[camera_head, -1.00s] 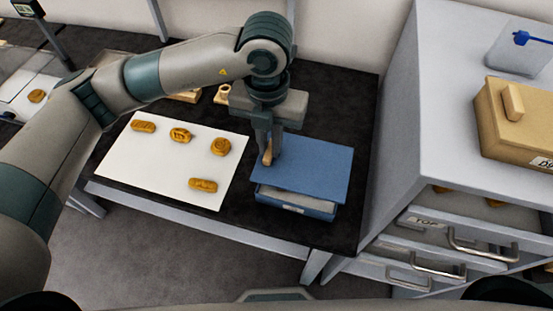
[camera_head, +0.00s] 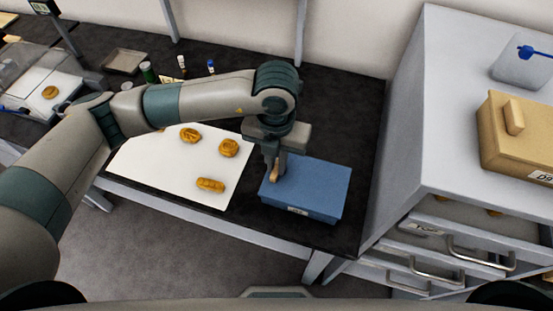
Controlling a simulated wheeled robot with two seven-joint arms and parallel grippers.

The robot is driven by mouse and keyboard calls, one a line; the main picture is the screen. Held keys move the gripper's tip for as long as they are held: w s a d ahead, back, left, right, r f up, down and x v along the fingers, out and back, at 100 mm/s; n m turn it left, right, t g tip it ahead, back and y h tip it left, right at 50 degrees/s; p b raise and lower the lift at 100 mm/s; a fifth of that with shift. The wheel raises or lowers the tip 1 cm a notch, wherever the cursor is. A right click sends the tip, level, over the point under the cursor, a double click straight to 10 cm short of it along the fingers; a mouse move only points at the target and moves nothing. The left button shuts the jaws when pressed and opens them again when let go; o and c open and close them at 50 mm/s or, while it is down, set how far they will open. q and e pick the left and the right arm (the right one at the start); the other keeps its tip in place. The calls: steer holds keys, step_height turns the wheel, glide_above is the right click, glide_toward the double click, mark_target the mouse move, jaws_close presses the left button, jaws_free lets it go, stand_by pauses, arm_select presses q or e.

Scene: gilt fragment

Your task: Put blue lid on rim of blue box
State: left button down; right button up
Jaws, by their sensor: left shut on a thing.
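The blue lid (camera_head: 318,184) lies over the top of the blue box (camera_head: 300,213) on the black table. Only the box's front side with a small white label shows below the lid. The lid looks level and lined up with the box, but I cannot tell whether it rests fully on the rim. My left gripper (camera_head: 275,177) points down at the lid's left part and is shut on its tan handle. My right gripper is not in view.
A white sheet (camera_head: 150,172) with several gilt fragments (camera_head: 210,185) lies left of the box. A grey drawer cabinet (camera_head: 435,190) stands close on the right, with a tan lidded box (camera_head: 520,135) on top. Small bottles (camera_head: 211,67) stand at the back.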

arm_select(q)
steer(key=c, duration=1.8)
jaws_free()
steer(key=shift+o, duration=0.2)
steer(key=shift+r+b, duration=0.3)
steer(key=shift+r, duration=0.15)
step_height(320, 180, up, 11)
steer(key=b, duration=0.3)
steer(key=shift+b, duration=0.4)
